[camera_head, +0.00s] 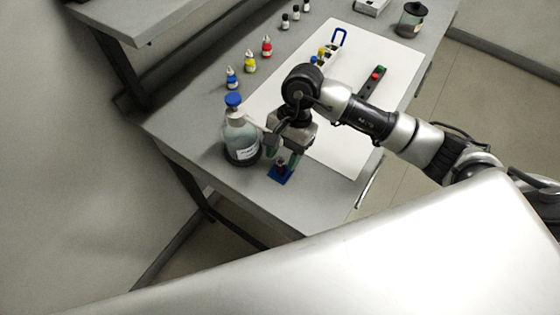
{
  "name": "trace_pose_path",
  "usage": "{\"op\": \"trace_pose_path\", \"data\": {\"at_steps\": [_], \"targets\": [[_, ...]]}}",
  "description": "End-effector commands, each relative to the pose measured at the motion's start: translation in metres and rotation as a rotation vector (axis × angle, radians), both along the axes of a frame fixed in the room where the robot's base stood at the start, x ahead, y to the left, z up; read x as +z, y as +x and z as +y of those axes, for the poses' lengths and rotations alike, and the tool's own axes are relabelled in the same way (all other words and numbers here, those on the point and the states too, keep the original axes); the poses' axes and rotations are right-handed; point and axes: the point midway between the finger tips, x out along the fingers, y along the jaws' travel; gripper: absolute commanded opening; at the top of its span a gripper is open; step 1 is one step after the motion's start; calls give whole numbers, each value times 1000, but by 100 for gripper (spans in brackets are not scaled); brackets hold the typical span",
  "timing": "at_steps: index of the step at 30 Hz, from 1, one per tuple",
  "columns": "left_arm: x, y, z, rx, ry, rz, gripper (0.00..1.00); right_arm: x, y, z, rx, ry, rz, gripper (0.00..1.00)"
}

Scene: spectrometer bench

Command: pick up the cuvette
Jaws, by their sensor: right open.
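My right gripper (283,159) points down near the bench's front edge, its fingers apart. A small blue holder (280,175) sits on the bench just below the fingertips. A small dark reddish thing, which looks like the cuvette (281,165), stands upright at the holder, between or just behind the fingers. It is too small to tell whether the fingers touch it. My left gripper is not in view.
A clear bottle with a blue cap (240,142) stands close to the left of the right gripper. Dropper bottles with blue (232,79), yellow (250,63) and red (267,47) caps line the bench behind. A white mat (345,148) lies under my right arm. A dark strip with red and green knobs (373,83) lies on it.

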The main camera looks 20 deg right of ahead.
Motion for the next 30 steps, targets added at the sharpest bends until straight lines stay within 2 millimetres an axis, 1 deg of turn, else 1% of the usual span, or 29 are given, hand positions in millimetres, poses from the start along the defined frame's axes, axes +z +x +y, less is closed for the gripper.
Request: {"op": "trace_pose_path", "data": {"at_steps": [1, 3, 6, 13, 14, 22, 30], "targets": [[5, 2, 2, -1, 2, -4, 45, -6, -3, 3, 0, 2, 4, 47], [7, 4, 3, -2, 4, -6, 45, -15, -5, 6, -1, 2, 5, 47], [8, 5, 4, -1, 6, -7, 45, -22, -6, 8, 0, 1, 0, 47], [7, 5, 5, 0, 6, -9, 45, -24, -6, 8, 0, 1, -2, 47], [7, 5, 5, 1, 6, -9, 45, -24, -6, 8, -1, 1, -1, 45], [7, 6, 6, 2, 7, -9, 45, -24, -6, 8, 0, 1, -1, 4], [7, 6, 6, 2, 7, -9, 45, -24, -6, 8, -1, 1, -1, 3]]}}
